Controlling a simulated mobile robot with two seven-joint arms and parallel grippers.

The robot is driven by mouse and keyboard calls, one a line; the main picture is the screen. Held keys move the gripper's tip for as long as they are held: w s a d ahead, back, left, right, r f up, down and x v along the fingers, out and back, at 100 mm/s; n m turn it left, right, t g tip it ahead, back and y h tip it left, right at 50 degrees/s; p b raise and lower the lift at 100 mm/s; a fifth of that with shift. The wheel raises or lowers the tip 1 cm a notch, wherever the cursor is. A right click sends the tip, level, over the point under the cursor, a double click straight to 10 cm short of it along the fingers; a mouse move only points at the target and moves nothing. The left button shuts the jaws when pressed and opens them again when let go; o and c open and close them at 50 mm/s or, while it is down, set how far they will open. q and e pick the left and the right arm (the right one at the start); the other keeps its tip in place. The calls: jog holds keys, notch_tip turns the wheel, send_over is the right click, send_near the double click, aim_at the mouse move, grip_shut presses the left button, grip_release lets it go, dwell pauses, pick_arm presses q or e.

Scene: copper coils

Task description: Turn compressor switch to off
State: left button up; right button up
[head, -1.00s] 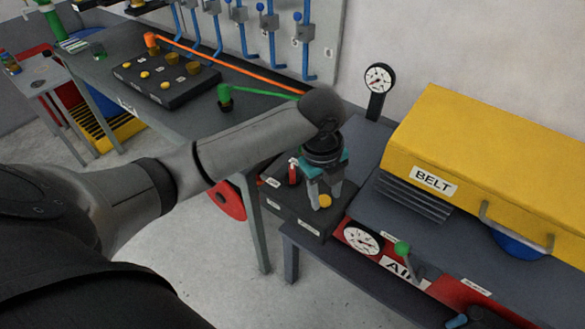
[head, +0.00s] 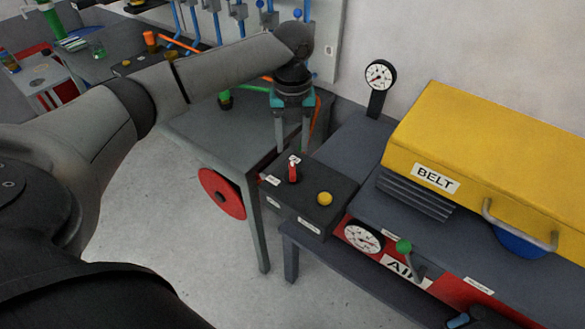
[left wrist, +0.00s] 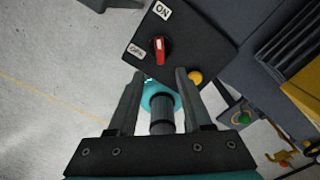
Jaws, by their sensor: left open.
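The compressor switch is a red knob (head: 292,171) standing on a black control box (head: 325,180) with a yellow button (head: 324,198). In the left wrist view the red knob (left wrist: 160,50) has its long side running roughly toward the ON label (left wrist: 162,10); the OFF label (left wrist: 137,49) is to its left. My left gripper (head: 292,147) is open and empty, pointing down. In the head view its fingertips appear just above and behind the knob, apart from it. In the left wrist view the fingertips (left wrist: 158,74) lie just below the knob. My right gripper is not seen.
The box sits at the left end of a dark bench with a red AIR panel (head: 400,268), a green-topped lever (head: 403,246) and a yellow BELT cover (head: 470,165). A gauge (head: 379,76) stands behind. A workbench with a red disc (head: 221,194) is left of the box.

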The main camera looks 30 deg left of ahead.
aim_at(292, 171)
pick_arm(q)
notch_tip(292, 171, down, 9)
jog(key=shift+r+b, duration=0.2)
jog(key=shift+b, duration=0.4)
grip_shut()
